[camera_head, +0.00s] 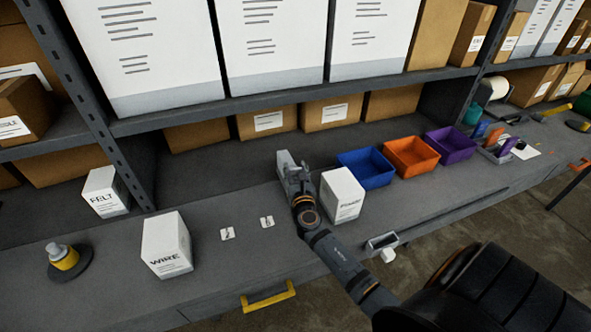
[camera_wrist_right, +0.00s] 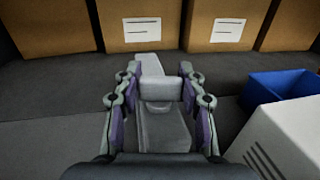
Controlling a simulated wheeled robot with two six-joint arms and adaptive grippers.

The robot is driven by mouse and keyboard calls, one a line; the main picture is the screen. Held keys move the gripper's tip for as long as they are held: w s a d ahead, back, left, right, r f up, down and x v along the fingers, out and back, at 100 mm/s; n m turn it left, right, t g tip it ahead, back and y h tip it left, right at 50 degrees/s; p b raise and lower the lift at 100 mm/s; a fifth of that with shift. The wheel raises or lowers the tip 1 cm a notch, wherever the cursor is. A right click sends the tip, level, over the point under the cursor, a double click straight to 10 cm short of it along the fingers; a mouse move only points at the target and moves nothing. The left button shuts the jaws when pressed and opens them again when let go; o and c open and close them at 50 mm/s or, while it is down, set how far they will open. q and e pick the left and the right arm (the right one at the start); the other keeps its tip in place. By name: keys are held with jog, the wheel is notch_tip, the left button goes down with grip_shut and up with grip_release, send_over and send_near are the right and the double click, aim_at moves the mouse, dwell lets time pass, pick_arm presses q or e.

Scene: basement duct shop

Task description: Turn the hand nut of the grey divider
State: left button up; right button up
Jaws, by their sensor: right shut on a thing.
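My right gripper (camera_head: 294,180) is over the shelf top in the middle of the head view. In the right wrist view its two fingers (camera_wrist_right: 160,92) are shut on a light grey block-like part (camera_wrist_right: 160,86) between them. This part sits across a longer pale grey body, which looks like the grey divider (camera_wrist_right: 150,64); its far end also shows beyond the fingers in the head view (camera_head: 285,158). The hand nut's shape is hard to make out, as the fingers cover its sides. My left gripper is not in view.
A white box (camera_head: 343,195) stands close to the right of my gripper. Blue (camera_head: 367,168), orange (camera_head: 411,156) and purple (camera_head: 451,144) bins stand farther right. White boxes marked WIRE (camera_head: 167,245) and FELT (camera_head: 106,192) are left. Cardboard boxes (camera_head: 267,122) line the back.

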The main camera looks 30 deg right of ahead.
jog(key=shift+a+f+m+g+h, duration=0.1)
jog(key=shift+m+g+h, duration=0.7)
jog(key=shift+h, duration=0.4)
jog(key=m+g+h+b, duration=0.2)
jog(key=m+h, duration=0.1)
jog(key=shift+w+f+g, duration=0.1)
jog(key=shift+g, duration=0.3)
jog(key=m+g+h+b, duration=0.1)
jog(key=m+g+b, duration=0.2)
jog(key=g+b, duration=0.2)
jog(key=m+g+h+b, duration=0.2)
jog(key=m+g+b, duration=0.1)
jog(key=g+b, duration=0.1)
jog(key=m+g+h+b, duration=0.1)
jog(key=m+g+b, duration=0.3)
jog(key=g+b, duration=0.1)
jog(key=shift+g+h+b, duration=0.3)
jog(key=shift+g+h, duration=0.1)
jog(key=shift+r+m+g+b, duration=0.2)
jog(key=shift+m+g+b, duration=0.4)
jog(key=shift+g+b, duration=0.2)
jog(key=o, duration=1.2)
jog(key=shift+c, duration=0.2)
notch_tip(320, 180, up, 10)
